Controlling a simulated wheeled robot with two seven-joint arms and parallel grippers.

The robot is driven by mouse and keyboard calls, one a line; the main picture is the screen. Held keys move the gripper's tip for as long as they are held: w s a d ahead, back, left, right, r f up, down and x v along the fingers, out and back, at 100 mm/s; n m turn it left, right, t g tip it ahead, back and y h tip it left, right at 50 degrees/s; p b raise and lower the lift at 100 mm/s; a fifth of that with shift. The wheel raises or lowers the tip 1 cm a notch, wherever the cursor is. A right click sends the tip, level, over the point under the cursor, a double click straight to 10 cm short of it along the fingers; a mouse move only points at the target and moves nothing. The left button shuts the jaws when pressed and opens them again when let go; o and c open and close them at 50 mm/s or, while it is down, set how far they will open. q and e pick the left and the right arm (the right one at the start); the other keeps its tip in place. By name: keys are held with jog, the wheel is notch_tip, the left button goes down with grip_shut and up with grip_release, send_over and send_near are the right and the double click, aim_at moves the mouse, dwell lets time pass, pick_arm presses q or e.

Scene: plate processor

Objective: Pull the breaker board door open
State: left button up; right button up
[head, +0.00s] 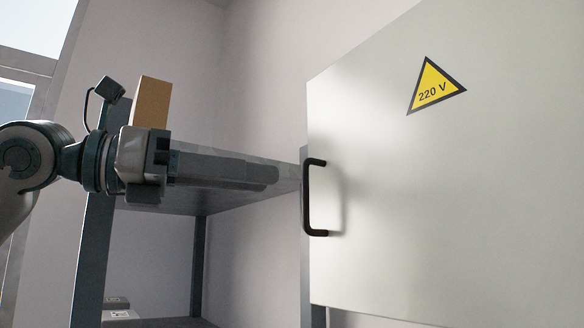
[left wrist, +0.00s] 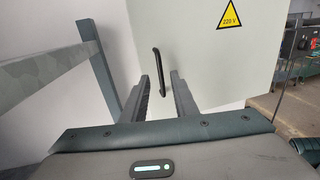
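The breaker board door (head: 420,200) is a large pale panel with a yellow 220 V warning triangle (head: 437,86). It looks shut. Its black vertical bar handle (head: 308,198) is near the door's left edge. My left gripper (head: 272,176) comes in from the left with its fingers pointing at the handle, and a gap shows between them. In the left wrist view the two fingers (left wrist: 159,80) are apart with nothing held. The handle (left wrist: 159,70) appears beyond and between the fingertips there. My right gripper is in neither view.
A grey metal shelf rack (head: 180,203) stands behind my left gripper, with a cardboard box (head: 151,102) on it. A small item (head: 118,308) sits on the lower shelf. In the left wrist view, other equipment (left wrist: 305,40) is at the far right.

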pick_arm(q)
jog(key=p+x, duration=0.2)
jog(key=x, duration=0.4)
jog(key=shift+d, duration=0.15)
jog(key=shift+c, duration=0.2)
grip_shut()
dwell(1.1)
